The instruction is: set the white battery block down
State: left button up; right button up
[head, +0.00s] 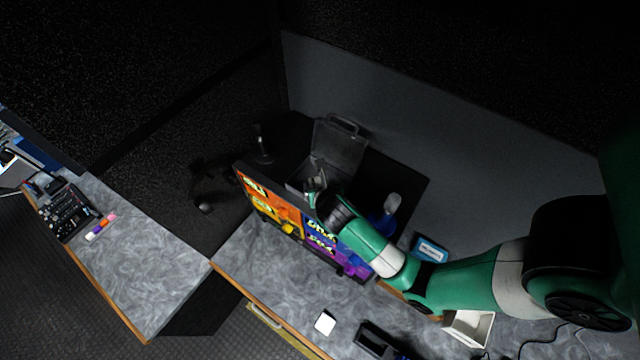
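My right arm comes in from the right, and its gripper (313,192) is at the open grey case (340,150), behind the top edge of the colourful screen (300,225). The fingers are small and dark here, so I cannot tell whether they are open or hold anything. A small white square block (325,322) lies on the grey marbled counter (285,290), well apart from the gripper; I cannot tell for sure that it is the battery block. My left gripper is not in view.
A white open bin (469,328), a black device (378,342) and a blue box (430,248) are around my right arm. A clear-topped blue item (388,212) stands behind the screen. A mixer panel (67,212) and coloured markers (101,226) are on the left counter (150,270), which has free room.

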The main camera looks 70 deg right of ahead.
jog(key=shift+o, duration=0.8)
jog(key=shift+r, duration=0.1)
jog(key=shift+a+r, duration=0.1)
jog(key=shift+r, duration=0.05)
jog(key=v, duration=1.1)
jog(key=shift+s+a+r, duration=0.15)
jog(key=shift+a+r, duration=0.05)
jog(key=shift+r, duration=0.1)
